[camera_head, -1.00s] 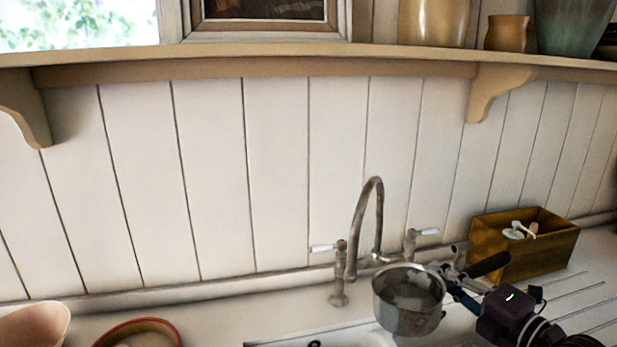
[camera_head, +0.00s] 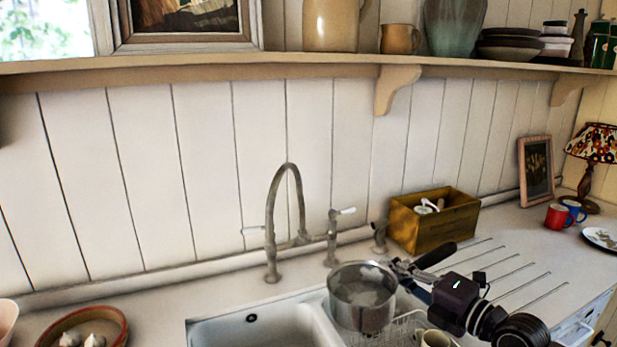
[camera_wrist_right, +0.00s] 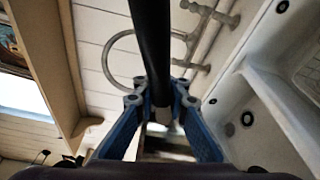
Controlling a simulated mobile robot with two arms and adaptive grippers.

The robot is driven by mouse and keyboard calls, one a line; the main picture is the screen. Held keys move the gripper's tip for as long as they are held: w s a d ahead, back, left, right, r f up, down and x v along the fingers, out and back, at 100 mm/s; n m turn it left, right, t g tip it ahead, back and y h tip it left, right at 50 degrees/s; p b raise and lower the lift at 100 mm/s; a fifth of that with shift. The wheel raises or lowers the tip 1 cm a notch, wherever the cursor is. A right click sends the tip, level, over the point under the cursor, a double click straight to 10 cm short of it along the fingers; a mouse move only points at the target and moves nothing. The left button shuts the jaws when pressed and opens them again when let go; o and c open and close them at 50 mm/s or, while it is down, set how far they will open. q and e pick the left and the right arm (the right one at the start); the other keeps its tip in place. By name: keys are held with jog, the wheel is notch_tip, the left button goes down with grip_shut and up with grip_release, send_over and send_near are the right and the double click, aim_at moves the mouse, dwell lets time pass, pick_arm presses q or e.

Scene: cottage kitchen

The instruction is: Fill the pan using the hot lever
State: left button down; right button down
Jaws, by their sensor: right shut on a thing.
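The metal pan (camera_head: 362,315) is upright in the head view, in front of and to the right of the tap, beside the sink basin (camera_head: 250,335). Its inside looks shiny; whether it holds water is unclear. My right gripper (camera_head: 412,272) is shut on its black handle (camera_head: 437,256). In the right wrist view the handle (camera_wrist_right: 150,45) runs between my blue fingers (camera_wrist_right: 162,108). The arched tap (camera_head: 274,205) has a white-tipped lever on the left (camera_head: 252,231) and another on the right (camera_head: 345,211); neither is marked hot. My left gripper is not in view.
A wooden box (camera_head: 435,220) stands behind my right gripper. A wire rack (camera_head: 400,328) and a cream jug (camera_head: 435,339) lie close to the pan. A brown bowl (camera_head: 85,330) is at front left. A shelf (camera_head: 330,66) runs above.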

jog(key=shift+n+g+y, duration=0.3)
jog(key=shift+y, duration=0.3)
jog(key=s+a+f, duration=0.1)
jog(key=a, duration=0.1)
jog(key=s+a+f, duration=0.1)
jog(key=s+a, duration=0.1)
jog(key=a, duration=0.1)
jog(key=s+a+f, duration=0.1)
jog(key=s+a, duration=0.1)
jog(key=shift+a, duration=0.2)
jog(key=s+m+h, duration=0.1)
jog(key=s, duration=0.2)
jog(key=s+a+f+m+t+h, duration=0.1)
jog(key=s+h, duration=0.1)
jog(key=s, duration=0.1)
jog(key=s+f+m+t+h+b, duration=0.1)
jog(key=s, duration=0.2)
jog(key=shift+s+a+f, duration=0.15)
jog(key=shift+s+a, duration=0.05)
jog(key=shift+s, duration=0.05)
jog(key=s+d+f+m+t+h, duration=0.2)
jog(key=s+d+f+m+h, duration=0.1)
jog(key=d+h, duration=0.4)
jog(key=s+d+m, duration=0.1)
jog(key=s+d, duration=0.1)
jog(key=d, duration=0.1)
jog(key=shift+s+d+m, duration=0.2)
jog(key=shift+m, duration=0.2)
jog(key=shift+f, duration=0.1)
